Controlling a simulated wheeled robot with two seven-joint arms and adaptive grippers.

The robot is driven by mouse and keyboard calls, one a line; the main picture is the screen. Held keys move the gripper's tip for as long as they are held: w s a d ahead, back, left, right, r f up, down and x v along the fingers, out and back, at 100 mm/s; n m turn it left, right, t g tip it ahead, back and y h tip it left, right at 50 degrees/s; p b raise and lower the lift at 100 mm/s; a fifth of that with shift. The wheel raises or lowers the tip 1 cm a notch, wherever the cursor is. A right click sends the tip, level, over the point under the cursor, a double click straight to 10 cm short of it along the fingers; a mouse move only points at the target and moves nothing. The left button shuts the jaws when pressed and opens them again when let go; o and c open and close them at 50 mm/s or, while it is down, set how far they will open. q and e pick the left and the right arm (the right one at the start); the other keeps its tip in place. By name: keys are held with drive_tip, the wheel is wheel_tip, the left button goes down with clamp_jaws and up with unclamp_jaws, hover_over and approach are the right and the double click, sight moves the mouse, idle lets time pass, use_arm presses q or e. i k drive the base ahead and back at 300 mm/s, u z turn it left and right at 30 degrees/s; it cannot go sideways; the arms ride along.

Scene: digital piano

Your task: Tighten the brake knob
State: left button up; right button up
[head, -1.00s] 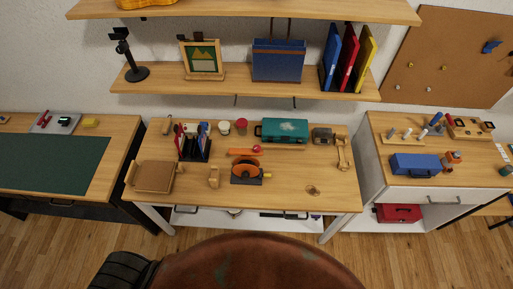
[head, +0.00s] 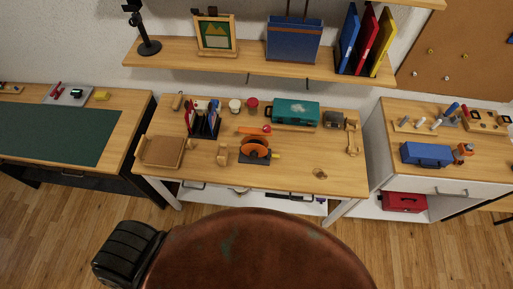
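An orange round device (head: 256,147) on a dark base stands on the middle wooden table, with a small yellow part (head: 276,155) at its right side. An orange lever (head: 251,130) with a red round knob (head: 267,129) at its end lies just above it. I cannot tell which of these parts is the brake knob. Neither of my grippers is in view. My rusty brown body fills the bottom middle of the head view.
The table (head: 290,180) also holds a wooden tray (head: 163,151), a pen holder (head: 205,122), a teal case (head: 295,111) and small wooden pieces. A shelf (head: 200,62) hangs above. A blue toolbox (head: 427,154) stands on the right cabinet. Wooden floor lies open in front.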

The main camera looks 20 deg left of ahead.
sight(267, 128)
drive_tip(key=k, duration=1.05)
drive_tip(key=u, duration=0.95)
drive_tip(key=i, duration=1.55)
drive_tip(key=z, duration=0.55)
